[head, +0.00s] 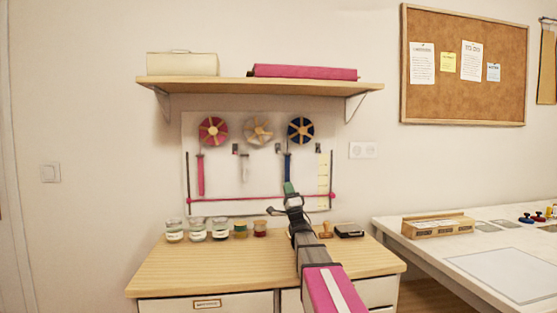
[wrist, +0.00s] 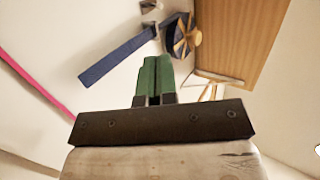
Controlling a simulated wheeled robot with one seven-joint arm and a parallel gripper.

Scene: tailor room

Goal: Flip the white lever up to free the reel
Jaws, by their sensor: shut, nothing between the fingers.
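A white lever-like piece (head: 244,171) hangs down on the wall board below the cream reel (head: 258,129). The cream reel is the middle one of three. My gripper (head: 289,188) has green fingers and is in front of the board, right of the white piece and apart from it. The fingers overlap the lower end of the blue strip (head: 287,163) in the head view; contact cannot be told. In the wrist view the green fingers (wrist: 153,80) are together and empty. The blue strip (wrist: 118,57) and blue reel (wrist: 178,38) lie ahead of them; the white piece is not seen there.
A pink reel (head: 213,130) with a pink strip (head: 200,175) is at left. A pink rod (head: 240,199) crosses the board below. A wooden shelf (head: 230,85) is above the reels. Several jars (head: 198,231) stand on the cabinet top (head: 200,265) below.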

